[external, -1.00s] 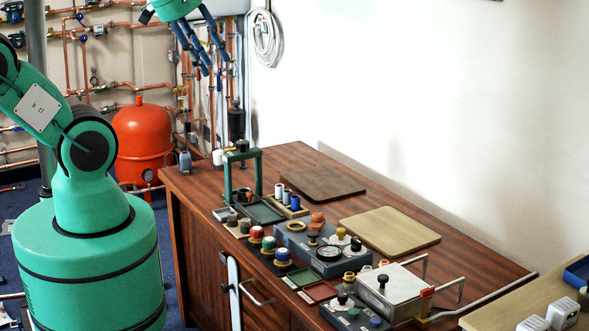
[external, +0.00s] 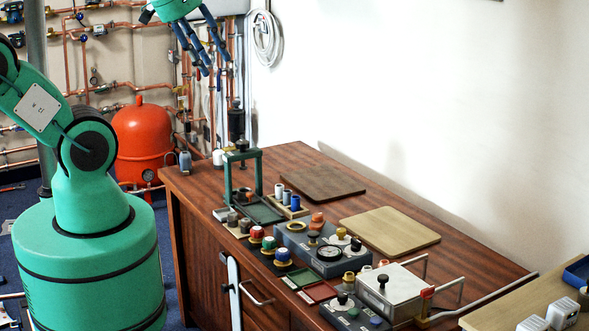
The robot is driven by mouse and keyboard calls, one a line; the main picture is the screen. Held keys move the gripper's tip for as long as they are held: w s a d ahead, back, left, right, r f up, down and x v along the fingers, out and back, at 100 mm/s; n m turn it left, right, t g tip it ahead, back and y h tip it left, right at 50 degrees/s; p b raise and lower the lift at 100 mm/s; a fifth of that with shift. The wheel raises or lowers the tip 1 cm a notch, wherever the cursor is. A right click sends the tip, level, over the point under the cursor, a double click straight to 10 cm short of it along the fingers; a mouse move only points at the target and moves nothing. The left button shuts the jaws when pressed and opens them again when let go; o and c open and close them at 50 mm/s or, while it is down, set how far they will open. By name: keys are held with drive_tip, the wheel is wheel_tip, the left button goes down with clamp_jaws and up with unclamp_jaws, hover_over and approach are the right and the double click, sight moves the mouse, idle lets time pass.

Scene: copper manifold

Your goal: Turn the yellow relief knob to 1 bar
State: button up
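A small yellow knob (external: 340,233) on a pale round dial sits at the back of the grey panel box (external: 292,245) on the wooden bench. I take it as the relief knob; its pointer and scale are too small to read. A round black-rimmed gauge (external: 329,253) is in the same box, in front of the knob. A black knob (external: 356,244) is just right of the yellow one. My gripper (external: 216,64) hangs high at the top left, far from the panel, with its blue fingers apart and nothing between them.
A green press frame (external: 258,175) stands left of the panel. A light board (external: 402,233) lies behind it, and a white-topped box with raised rails (external: 391,287) stands to the right. Coloured knobs (external: 269,244) line the front. The dark board (external: 324,182) is bare.

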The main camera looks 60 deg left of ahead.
drive_tip(key=w, duration=0.1)
drive_tip(key=m+g+p, duration=0.4)
drive_tip(key=m+g, duration=0.2)
drive_tip(key=m, duration=1.4)
hover_over(342, 229)
wheel_tip(342, 229, down, 35)
drive_tip(key=shift+s+d+f, duration=0.1)
drive_tip(key=shift+f, duration=0.5)
drive_tip(key=shift+f, duration=0.1)
wheel_tip(342, 229, down, 14)
drive_tip(key=shift+r+b, duration=0.25)
drive_tip(key=shift+b, duration=0.75)
